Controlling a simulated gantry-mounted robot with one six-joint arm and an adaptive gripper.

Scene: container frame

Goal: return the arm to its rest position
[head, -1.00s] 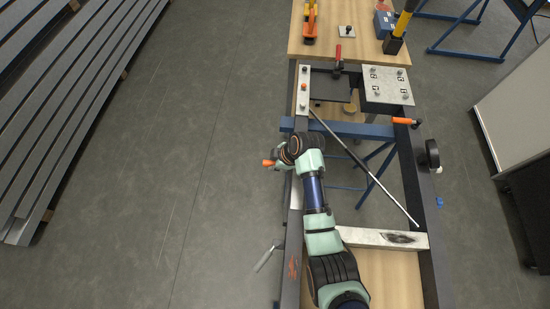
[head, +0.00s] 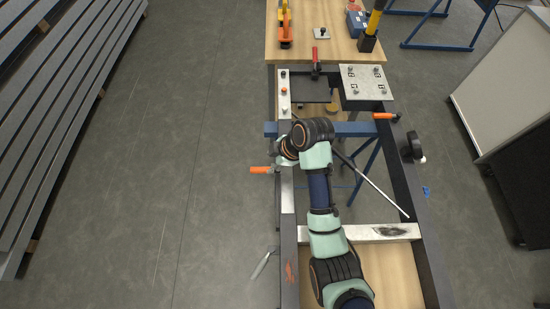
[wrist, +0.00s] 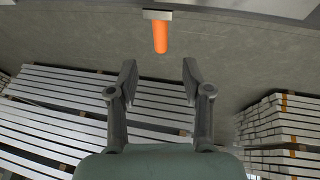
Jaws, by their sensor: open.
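My arm (head: 320,190) reaches up over the container frame from the bottom of the head view, bent at a dark joint near the left beam (head: 288,205). My gripper (wrist: 159,82) shows in the wrist view with its two fingers spread apart and nothing between them.
An orange-handled clamp (head: 262,170) sticks out left of the left beam, close to my wrist. A thin rod (head: 375,187) slants across the frame. A white crossbar (head: 385,233) spans it lower down. Grey floor (head: 200,130) lies open to the left, with stacked metal beams (head: 65,100) beyond.

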